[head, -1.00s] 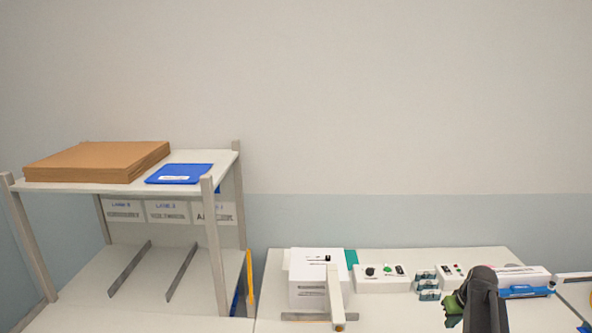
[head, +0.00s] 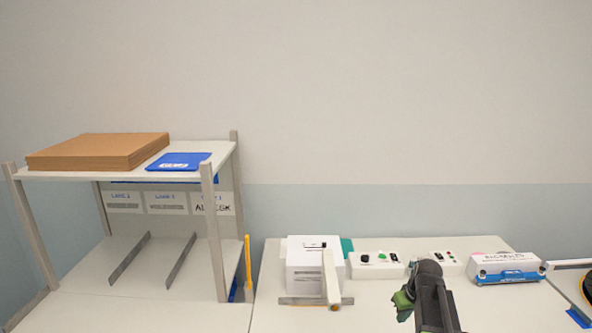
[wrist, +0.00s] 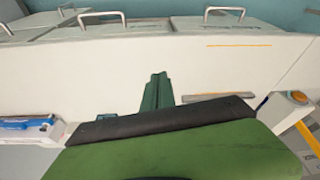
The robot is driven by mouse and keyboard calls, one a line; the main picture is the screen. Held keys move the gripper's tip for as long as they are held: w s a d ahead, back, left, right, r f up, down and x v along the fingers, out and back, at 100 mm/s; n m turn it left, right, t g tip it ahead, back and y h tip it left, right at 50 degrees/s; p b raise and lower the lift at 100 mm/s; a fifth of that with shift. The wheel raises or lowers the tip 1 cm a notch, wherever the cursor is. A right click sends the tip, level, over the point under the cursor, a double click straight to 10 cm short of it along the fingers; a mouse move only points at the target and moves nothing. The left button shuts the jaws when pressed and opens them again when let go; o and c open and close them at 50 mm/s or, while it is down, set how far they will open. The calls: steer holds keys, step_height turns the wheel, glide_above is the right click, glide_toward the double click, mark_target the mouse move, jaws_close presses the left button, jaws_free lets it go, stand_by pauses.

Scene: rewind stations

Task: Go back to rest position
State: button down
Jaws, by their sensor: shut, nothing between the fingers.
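My gripper shows in the wrist view as dark green fingers (wrist: 157,92) pressed together, with nothing between them. Its wide green and black body fills the bottom of that view. In the head view a dark part of my arm rises at the lower right, with a green piece of my gripper (head: 403,301) at its left side. The fingertips are hard to make out there. The gripper is over the right-hand white table (head: 380,318), apart from the things on it as far as I can tell.
A white printer-like box (head: 303,270) stands left of my arm. Control boxes (head: 378,265) stand behind it, and a white and blue unit (head: 508,268) stands to its right. A shelf (head: 125,172) with cardboard sheets (head: 98,152) and a blue folder (head: 178,162) stands at the left.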

steer(key=s+a+f+g+b, duration=0.1)
steer(key=s+a+f+b, duration=0.15)
steer(key=s+a, duration=0.45)
steer(key=s+a+f+g+b, duration=0.1)
steer(key=s+a+f+b, duration=0.15)
steer(key=a, duration=0.85)
steer(key=s, duration=0.1)
steer(key=s+m+p, duration=0.1)
steer(key=s, duration=0.1)
steer(key=s+d+m+g, duration=0.1)
steer(key=shift+s+f+h, duration=0.1)
steer(key=shift+s+h, duration=0.15)
steer(key=shift+h, duration=0.05)
